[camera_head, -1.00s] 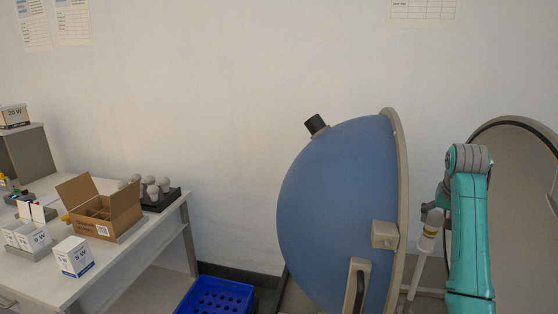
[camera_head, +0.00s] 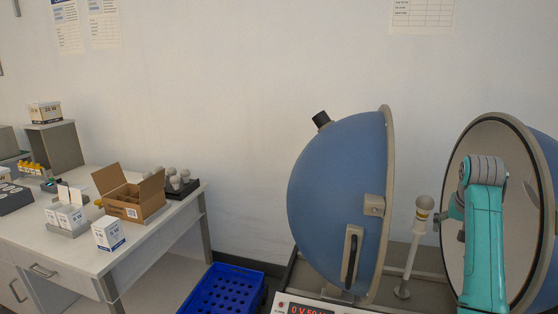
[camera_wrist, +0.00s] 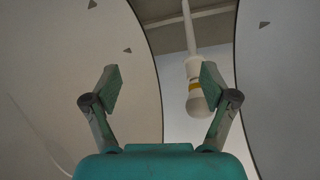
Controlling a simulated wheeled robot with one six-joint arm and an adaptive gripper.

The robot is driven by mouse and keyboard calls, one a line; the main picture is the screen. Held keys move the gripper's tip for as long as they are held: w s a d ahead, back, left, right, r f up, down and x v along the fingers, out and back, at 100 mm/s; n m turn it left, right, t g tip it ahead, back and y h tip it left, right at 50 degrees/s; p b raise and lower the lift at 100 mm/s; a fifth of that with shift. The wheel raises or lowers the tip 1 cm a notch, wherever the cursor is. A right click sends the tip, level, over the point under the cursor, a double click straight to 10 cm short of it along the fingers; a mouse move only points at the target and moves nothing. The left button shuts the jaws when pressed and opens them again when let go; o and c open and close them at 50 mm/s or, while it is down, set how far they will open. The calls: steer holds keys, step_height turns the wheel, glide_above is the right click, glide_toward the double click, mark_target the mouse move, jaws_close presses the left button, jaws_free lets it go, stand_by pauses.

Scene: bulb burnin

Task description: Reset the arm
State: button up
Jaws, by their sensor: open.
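My gripper (camera_wrist: 156,88) is open in the wrist view, its two green fingertips apart with nothing between them. A white bulb (camera_wrist: 197,104) in a holder with a yellow band shows beyond the right finger, which overlaps it in the picture. In the head view the same bulb (camera_head: 425,203) tops a white post between the two halves of the sphere. My teal arm stands to its right, in front of the right half, and hides part of it.
The open sphere has a blue left half (camera_head: 338,205) and a right half (camera_head: 482,155). A red display (camera_head: 308,309) is at its base. A blue crate (camera_head: 222,291) stands on the floor. The left table (camera_head: 150,235) holds a cardboard box (camera_head: 130,196), several bulbs and small white boxes.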

steer(key=s+a+f+t, duration=0.1)
steer(key=s+a+f, duration=0.2)
steer(key=f, duration=0.7)
steer(key=s+a+f+n+t, duration=0.1)
steer(key=s+a+f, duration=0.3)
steer(key=f, duration=0.7)
steer(key=s+a+f+n+t, duration=0.1)
steer(key=s+a+f, duration=0.2)
steer(key=a+f, duration=0.3)
steer(key=shift+s+f, duration=0.2)
steer(key=shift+f, duration=1.15)
steer(key=shift+s+f, duration=0.15)
steer(key=shift+f, duration=1.2)
steer(key=s+a+f+n+t, duration=0.1)
steer(key=s+a+f, duration=0.15)
steer(key=s, duration=0.25)
steer(key=s+a+f+t, duration=0.1)
steer(key=s+a+f, duration=0.1)
steer(key=s+f, duration=0.15)
steer(key=s+a+n+t+y, duration=0.1)
steer(key=s+a, duration=0.3)
steer(key=s, duration=0.7)
steer(key=s+a+n+t, duration=0.15)
steer(key=s+a, duration=0.25)
steer(key=s, duration=0.7)
steer(key=s+a+r+t+y, duration=0.1)
steer(key=s+a+r+t, duration=0.2)
steer(key=s+r, duration=1.4)
steer(key=shift+a+v, duration=0.25)
steer(key=shift+v, duration=0.7)
